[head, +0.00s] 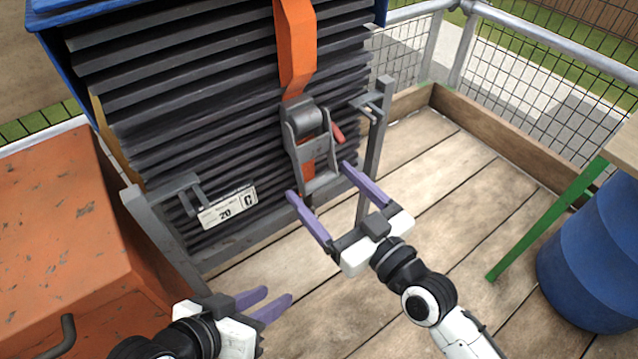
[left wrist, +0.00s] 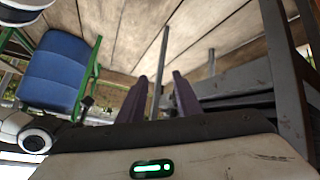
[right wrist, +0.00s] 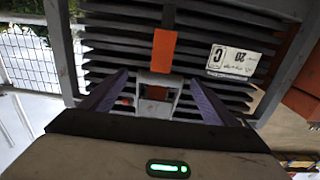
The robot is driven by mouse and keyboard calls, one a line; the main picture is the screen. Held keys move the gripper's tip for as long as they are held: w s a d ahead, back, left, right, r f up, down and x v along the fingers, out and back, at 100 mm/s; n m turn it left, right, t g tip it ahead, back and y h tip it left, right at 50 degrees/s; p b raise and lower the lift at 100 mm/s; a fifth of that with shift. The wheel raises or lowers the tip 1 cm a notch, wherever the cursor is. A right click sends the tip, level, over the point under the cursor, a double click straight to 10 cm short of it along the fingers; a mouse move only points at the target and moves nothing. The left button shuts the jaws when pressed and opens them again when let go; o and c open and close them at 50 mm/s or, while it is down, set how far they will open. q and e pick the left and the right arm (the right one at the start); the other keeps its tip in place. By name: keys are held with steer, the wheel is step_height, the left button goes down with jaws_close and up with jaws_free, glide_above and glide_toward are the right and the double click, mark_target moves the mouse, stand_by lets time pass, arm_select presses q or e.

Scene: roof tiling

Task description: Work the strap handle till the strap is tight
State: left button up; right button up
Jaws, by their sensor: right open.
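An orange strap (head: 296,45) runs down the front of a stack of dark tiles (head: 200,110) and also shows in the right wrist view (right wrist: 163,50). It passes into a grey ratchet buckle (head: 305,118), whose grey frame-shaped handle (head: 316,158) hangs down against the stack. My right gripper (head: 319,180) is open, its purple fingers on either side of the handle's lower end. In the right wrist view the handle (right wrist: 153,80) sits between the fingers, with gaps visible. My left gripper (head: 277,293) is open and empty, low in front of the stack, away from the strap.
Grey metal posts (head: 372,150) stand at the stack's front corners. A white label (head: 228,207) is on the lower stack. An orange box (head: 60,220) is at left, a blue barrel (head: 595,255) and green-legged table (head: 540,222) at right. The plank floor (head: 450,185) between is clear.

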steer(key=shift+x, duration=1.2)
steer(key=c, duration=1.5)
